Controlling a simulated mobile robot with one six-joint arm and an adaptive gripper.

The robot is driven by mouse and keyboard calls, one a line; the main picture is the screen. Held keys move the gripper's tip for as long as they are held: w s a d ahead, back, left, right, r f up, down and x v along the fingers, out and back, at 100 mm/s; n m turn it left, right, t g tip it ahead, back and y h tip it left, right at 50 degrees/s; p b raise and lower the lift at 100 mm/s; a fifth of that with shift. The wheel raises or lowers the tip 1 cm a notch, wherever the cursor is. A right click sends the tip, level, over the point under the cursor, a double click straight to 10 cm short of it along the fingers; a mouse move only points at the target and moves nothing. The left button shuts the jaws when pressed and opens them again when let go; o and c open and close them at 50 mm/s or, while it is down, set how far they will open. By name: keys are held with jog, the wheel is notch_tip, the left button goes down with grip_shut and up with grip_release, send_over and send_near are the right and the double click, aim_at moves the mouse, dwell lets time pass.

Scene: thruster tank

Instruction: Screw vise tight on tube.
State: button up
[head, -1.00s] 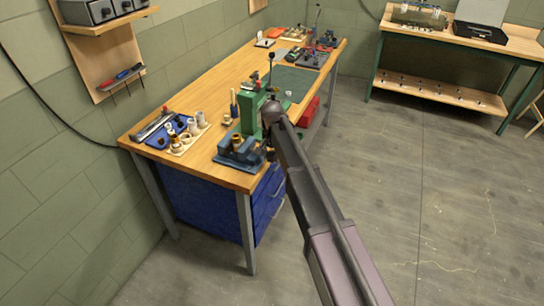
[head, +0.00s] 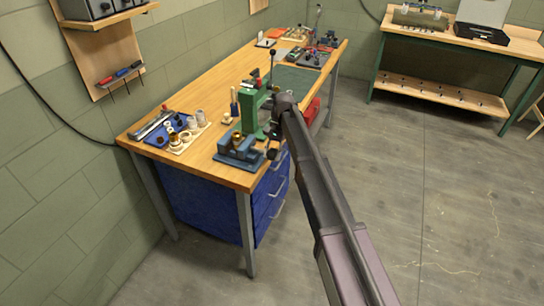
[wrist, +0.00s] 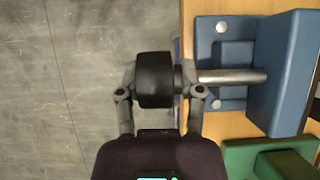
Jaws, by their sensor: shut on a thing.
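The blue vise (head: 238,150) sits at the near right corner of the wooden workbench. A brass-coloured tube (head: 237,138) stands upright in it in the head view. In the wrist view the vise's blue body (wrist: 285,75) is at the right, with a steel screw shaft (wrist: 232,76) running left to a black knob (wrist: 155,92). My gripper (wrist: 156,78) has its two fingers around this knob at the bench edge and is shut on it. In the head view my gripper (head: 273,138) is small and partly hidden by my arm. The tube is not clearly visible in the wrist view.
A green press (head: 250,108) stands just behind the vise; its green base (wrist: 270,160) is close in the wrist view. A blue tray (head: 172,133) and a board of fittings (head: 190,138) lie to the left. Floor (head: 400,200) beside the bench is clear.

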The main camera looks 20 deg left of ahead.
jog(key=shift+d, duration=0.35)
jog(key=o, duration=1)
jog(key=shift+a+r, duration=0.1)
jog(key=shift+a, duration=0.05)
jog(key=shift+t+p, duration=0.4)
